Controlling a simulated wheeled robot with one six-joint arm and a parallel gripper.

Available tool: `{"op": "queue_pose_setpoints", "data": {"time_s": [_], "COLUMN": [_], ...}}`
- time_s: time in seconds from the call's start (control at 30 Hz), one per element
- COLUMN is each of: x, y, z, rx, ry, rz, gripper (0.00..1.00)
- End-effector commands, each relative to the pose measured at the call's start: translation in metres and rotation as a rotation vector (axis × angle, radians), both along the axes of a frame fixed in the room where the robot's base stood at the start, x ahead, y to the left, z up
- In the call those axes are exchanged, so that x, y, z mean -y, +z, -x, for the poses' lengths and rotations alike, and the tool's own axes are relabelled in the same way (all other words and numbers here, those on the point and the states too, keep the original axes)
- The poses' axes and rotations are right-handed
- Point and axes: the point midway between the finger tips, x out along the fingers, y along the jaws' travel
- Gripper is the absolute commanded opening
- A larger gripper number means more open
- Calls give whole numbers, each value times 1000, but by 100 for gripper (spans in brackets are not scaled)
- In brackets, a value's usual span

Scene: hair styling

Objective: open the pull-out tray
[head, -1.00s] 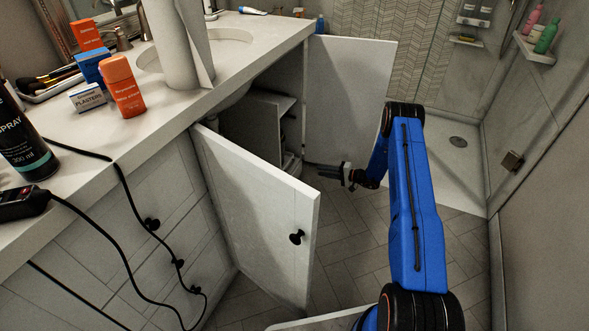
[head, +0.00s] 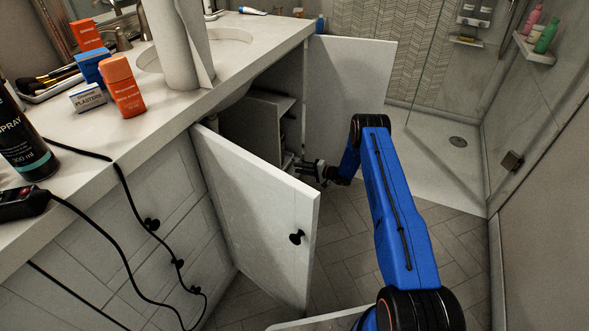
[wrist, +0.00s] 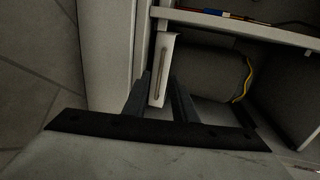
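The pull-out tray shows in the wrist view as a narrow white front (wrist: 165,60) with a thin upright handle or slot, low inside the open cabinet. In the head view only a small pale part of it (head: 287,160) seems visible behind the near door. My gripper (wrist: 159,82) is open, with its two dark fingers on either side of the lower part of that white front. Whether either finger touches it I cannot tell. In the head view my gripper (head: 303,166) is at the cabinet opening, between the two doors.
The near cabinet door (head: 262,215) and far door (head: 348,100) both stand open. A shelf (wrist: 235,25) with thin items lies above a dark rounded object (wrist: 212,75) in the cabinet. Tiled floor (head: 345,240) is free in front. Black cables (head: 125,215) hang over the drawers.

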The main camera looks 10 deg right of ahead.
Motion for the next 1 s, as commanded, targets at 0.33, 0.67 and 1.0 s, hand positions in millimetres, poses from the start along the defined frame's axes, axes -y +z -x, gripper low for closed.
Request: {"op": "queue_pose_setpoints", "data": {"time_s": [0.33,0.67,1.0], "x": [-26,-27,-27], "y": [-7,-7,-7], "z": [-18,-20,-19], "rx": [-1,-1,-1], "ry": [0,0,0], "rz": [-1,-1,-1], "gripper": [25,20,0]}}
